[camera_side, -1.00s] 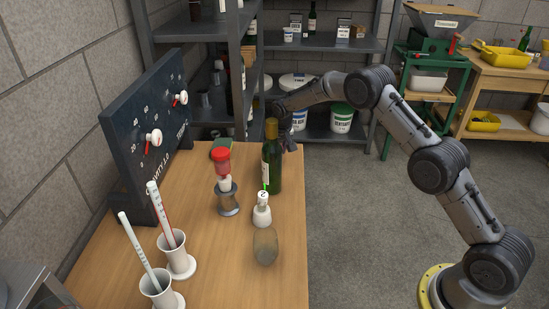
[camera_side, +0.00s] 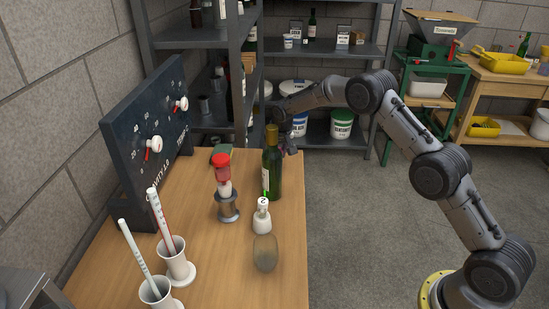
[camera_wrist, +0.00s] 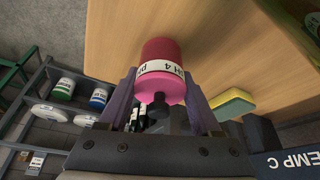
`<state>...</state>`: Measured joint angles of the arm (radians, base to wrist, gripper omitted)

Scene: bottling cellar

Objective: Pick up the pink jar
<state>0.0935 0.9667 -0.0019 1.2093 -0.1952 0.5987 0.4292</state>
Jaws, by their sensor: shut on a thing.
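The pink jar (camera_wrist: 162,62), with a white label reading "pH 4", sits between the two fingers of my gripper (camera_wrist: 163,108) in the wrist view. The fingers are shut on its sides, and the wooden table shows beyond it. In the side view my gripper (camera_side: 289,143) is at the far right edge of the table, partly behind a green bottle (camera_side: 272,170). The bottle hides the jar there, so I cannot tell whether it is clear of the table.
Nearer on the table (camera_side: 210,270) stand a small white bottle (camera_side: 262,220), a red-topped piece (camera_side: 223,175) and white cylinders with thermometers (camera_side: 178,262). A dark gauge board (camera_side: 150,140) stands at left. A yellow-green sponge (camera_wrist: 232,104) lies near the jar.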

